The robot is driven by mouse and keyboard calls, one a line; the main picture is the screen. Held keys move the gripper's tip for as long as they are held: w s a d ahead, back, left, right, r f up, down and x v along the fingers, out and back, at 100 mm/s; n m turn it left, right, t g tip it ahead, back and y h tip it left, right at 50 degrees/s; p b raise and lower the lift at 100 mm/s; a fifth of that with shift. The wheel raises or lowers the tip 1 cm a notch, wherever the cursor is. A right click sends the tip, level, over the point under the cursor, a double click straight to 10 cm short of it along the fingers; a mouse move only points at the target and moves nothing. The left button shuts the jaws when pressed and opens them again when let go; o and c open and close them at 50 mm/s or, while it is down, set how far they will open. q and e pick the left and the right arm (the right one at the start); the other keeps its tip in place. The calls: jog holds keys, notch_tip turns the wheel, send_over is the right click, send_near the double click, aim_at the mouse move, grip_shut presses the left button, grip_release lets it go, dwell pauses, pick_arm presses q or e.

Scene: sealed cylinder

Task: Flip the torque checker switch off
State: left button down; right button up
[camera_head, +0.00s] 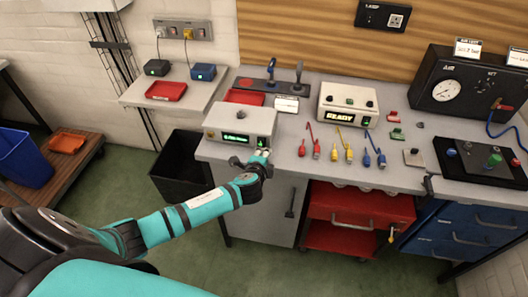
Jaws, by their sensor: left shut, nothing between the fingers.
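A light grey box with a small green-lit display (238,124) stands at the left end of the grey workbench; I take it to be the torque checker, though its label is too small to read. My left gripper (261,156) is at the lower right of its front, shut and empty. The gripper covers part of that front corner. A small green light shows just above the fingers. I cannot make out the switch or its position, nor whether the fingers touch the box. My right gripper is not in view.
A second box reading READY (347,104) stands to the right, with red, yellow and blue leads (346,148) before it. A black air gauge unit (459,82) is at far right. A black bin (180,170) stands on the floor left of the bench.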

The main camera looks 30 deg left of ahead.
pick_arm(q)
jog(key=shift+w, duration=0.25)
jog(key=shift+f, duration=0.15)
jog(key=b, duration=0.1)
jog(key=f+b, duration=0.1)
jog(key=b, duration=0.1)
jog(key=shift+w+a+t, duration=0.1)
jog(key=shift+w+t, duration=0.1)
jog(key=shift+t, duration=0.1)
jog(key=shift+r, duration=0.5)
jog(key=shift+w, duration=0.1)
jog(key=shift+r+p, duration=0.1)
jog(key=shift+p, duration=0.2)
